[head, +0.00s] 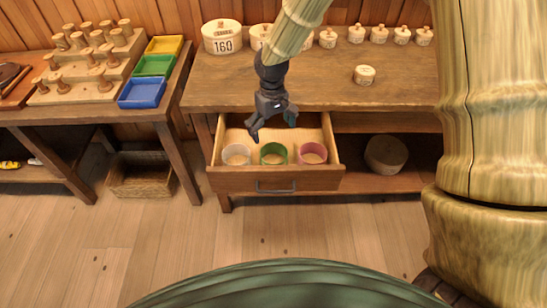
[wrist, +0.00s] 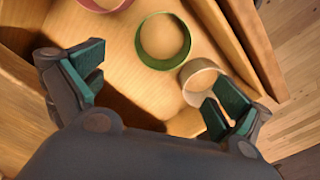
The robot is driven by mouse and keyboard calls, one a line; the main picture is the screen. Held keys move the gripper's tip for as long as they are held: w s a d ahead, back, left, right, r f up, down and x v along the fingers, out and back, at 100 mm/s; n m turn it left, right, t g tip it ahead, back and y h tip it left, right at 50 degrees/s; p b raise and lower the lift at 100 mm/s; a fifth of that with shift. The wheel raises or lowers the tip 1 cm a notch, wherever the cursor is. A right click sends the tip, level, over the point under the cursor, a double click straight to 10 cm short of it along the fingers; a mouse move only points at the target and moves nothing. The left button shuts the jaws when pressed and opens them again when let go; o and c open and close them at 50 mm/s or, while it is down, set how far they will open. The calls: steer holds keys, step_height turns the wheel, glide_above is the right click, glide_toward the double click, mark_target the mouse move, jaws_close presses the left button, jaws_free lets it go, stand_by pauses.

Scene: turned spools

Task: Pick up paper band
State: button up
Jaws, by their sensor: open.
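The paper band (head: 236,162), a pale ring, stands in the left part of the open drawer (head: 240,182). It also shows in the wrist view (wrist: 191,97), close beside the right-hand finger. A green band (head: 273,162) is in the middle of the drawer and a pink band (head: 313,161) at the right. My gripper (head: 272,126) is open and empty above the drawer, behind the bands in the head view. In the wrist view its fingers (wrist: 153,95) are spread wide, with bare drawer floor between them. I cannot tell how far above the floor they are.
The bench top (head: 300,90) overhangs the drawer's back and carries several numbered lidded pots (head: 222,38). The drawer walls and front surround the bands closely. A side table holds coloured trays (head: 142,92) and a peg rack.

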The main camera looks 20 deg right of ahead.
steer(key=m, duration=0.1)
glide_above(270, 148)
steer(key=s, duration=0.3)
steer(key=shift+f, duration=2.7)
steer(key=shift+m, duration=0.3)
steer(key=shift+s+f+p, duration=0.1)
steer(key=shift+f+p, duration=0.85)
steer(key=shift+f, duration=1.75)
steer(key=c, duration=0.7)
steer(key=shift+r, duration=0.15)
steer(key=shift+c, duration=0.2)
